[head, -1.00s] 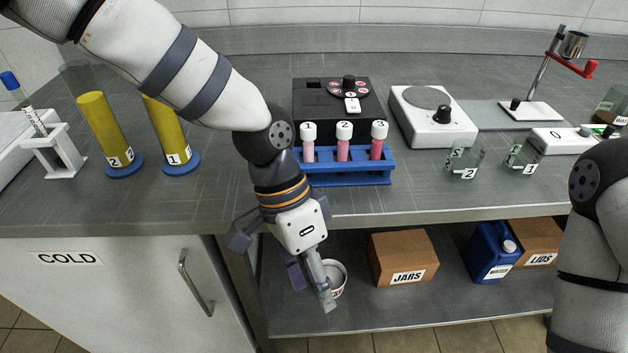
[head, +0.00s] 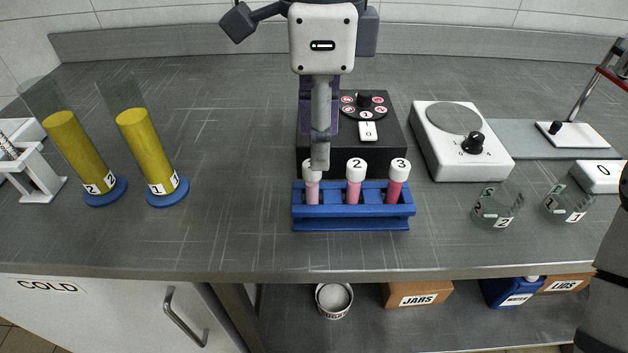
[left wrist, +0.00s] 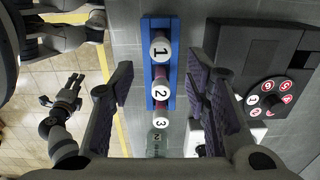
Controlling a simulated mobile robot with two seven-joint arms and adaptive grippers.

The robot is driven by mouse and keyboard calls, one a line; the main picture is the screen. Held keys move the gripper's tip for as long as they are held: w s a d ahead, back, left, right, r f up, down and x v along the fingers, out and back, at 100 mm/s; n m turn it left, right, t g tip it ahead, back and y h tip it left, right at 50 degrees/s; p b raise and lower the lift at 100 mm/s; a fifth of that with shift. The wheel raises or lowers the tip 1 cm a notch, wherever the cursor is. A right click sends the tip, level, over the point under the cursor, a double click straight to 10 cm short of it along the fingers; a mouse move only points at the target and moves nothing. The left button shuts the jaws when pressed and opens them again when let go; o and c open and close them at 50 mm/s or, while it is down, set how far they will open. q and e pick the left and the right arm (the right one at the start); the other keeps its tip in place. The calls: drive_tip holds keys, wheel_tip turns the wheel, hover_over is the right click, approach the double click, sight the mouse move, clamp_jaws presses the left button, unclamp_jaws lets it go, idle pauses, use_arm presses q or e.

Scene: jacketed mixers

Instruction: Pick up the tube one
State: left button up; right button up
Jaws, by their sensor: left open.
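Tube one (head: 312,191), a pink tube with a white cap, stands upright at the left end of the blue rack (head: 350,224). My left gripper (head: 320,162) is open and points down above it, hiding part of its cap in the head view. In the left wrist view tube one's cap (left wrist: 160,48) lies between the lines of the two spread fingers (left wrist: 160,95), and nothing is held. Tube two (head: 355,184) and tube three (head: 396,184) stand in the same rack. My right gripper (left wrist: 66,94) appears open and empty in the left wrist view, away from the rack.
A black device (head: 390,135) stands right behind the rack. A white stirrer (head: 460,145) and glass beakers (head: 497,208) are to the right. Two yellow-filled cylinders (head: 75,150) (head: 150,150) stand at the left. The bench between them and the rack is clear.

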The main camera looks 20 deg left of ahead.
sight(312, 191)
use_arm(q)
drive_tip(key=f, duration=0.3)
drive_tip(key=a+f, duration=0.1)
drive_tip(key=f, duration=0.1)
drive_tip(key=shift+s+f, duration=0.15)
drive_tip(key=shift+f, duration=0.5)
clamp_jaws()
